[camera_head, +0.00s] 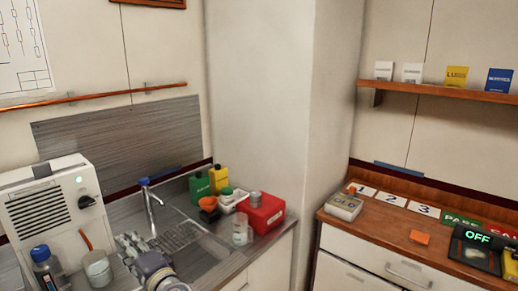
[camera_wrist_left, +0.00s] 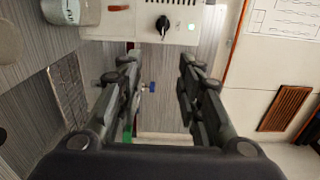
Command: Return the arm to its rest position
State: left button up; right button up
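My left gripper (camera_head: 130,244) shows in the head view at the lower left, in front of the sink and to the right of a glass beaker. In the left wrist view the two fingers of the left gripper (camera_wrist_left: 158,82) stand wide apart with nothing between them. The left gripper is open and empty. Part of my left arm shows below it at the bottom edge of the head view. My right gripper is in neither view.
A white machine (camera_head: 55,205), a blue-capped bottle (camera_head: 46,268) and a beaker (camera_head: 97,268) stand left of the gripper. The tap (camera_head: 151,208) is close behind it. A red box (camera_head: 262,213) and a jar (camera_head: 240,233) stand to the right.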

pick_arm(q)
jog(key=s+d+f+n+g+h, duration=0.15)
jog(key=s+f+h, duration=0.25)
jog(key=s+f, duration=0.55)
jog(key=s+d+f+n+g+h, duration=0.1)
jog(key=s+f+n+g+h, duration=0.2)
jog(key=s+f, duration=0.65)
jog(key=s+d+f+n+g+h, duration=0.1)
jog(key=s+d+f+g+h, duration=0.2)
jog(key=s, duration=0.5)
jog(key=s+d+f+n+g+h, duration=0.1)
jog(key=s+d+h, duration=0.3)
jog(key=s+d, duration=0.3)
notch_tip(320, 180, down, 26)
jog(key=s+a, duration=0.1)
jog(key=s, duration=0.1)
jog(key=s+a+f+g, duration=0.2)
jog(key=s+a+f, duration=0.1)
jog(key=s+f, duration=1.4)
jog(key=shift+s+m+y, duration=0.15)
jog(key=shift+m+y, duration=0.15)
jog(key=shift+m, duration=0.05)
